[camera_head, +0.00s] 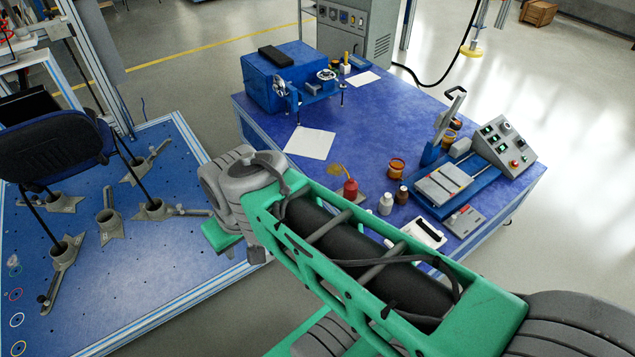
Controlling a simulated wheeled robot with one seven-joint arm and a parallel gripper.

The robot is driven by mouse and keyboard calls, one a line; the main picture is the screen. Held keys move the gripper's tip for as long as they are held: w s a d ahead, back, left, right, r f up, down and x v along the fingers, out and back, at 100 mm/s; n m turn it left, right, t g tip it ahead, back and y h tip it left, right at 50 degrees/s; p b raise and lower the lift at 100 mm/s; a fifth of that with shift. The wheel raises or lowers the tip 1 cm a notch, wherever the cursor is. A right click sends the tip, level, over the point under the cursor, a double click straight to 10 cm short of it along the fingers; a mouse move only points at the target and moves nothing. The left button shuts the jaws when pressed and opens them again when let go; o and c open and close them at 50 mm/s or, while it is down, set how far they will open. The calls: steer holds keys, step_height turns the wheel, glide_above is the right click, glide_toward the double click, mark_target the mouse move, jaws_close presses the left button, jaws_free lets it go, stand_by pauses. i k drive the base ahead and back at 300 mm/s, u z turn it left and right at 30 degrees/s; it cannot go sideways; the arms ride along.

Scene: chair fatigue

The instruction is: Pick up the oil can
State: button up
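A small red can (350,189) with a thin upper part, which looks like the oil can, stands on the blue-topped table (372,128), near its front edge. A yellowish, leaf-shaped piece shows just left of its top. My green and grey arm crosses the foreground from the lower right, and its far end lies left of the can, over the gap between the table and a blue platform. My gripper's fingers do not show in this view. The arm's edge passes close below the can in the picture and may hide part of its base.
A white bottle (386,204) and a brown bottle (402,195) stand right of the red can, with an amber jar (397,168) behind. A press fixture (446,184) and control box (504,147) fill the table's right side.

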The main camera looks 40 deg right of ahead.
mark_target(351, 188)
steer(key=z, duration=0.3)
steer(key=i, duration=0.85)
steer(key=z, duration=0.55)
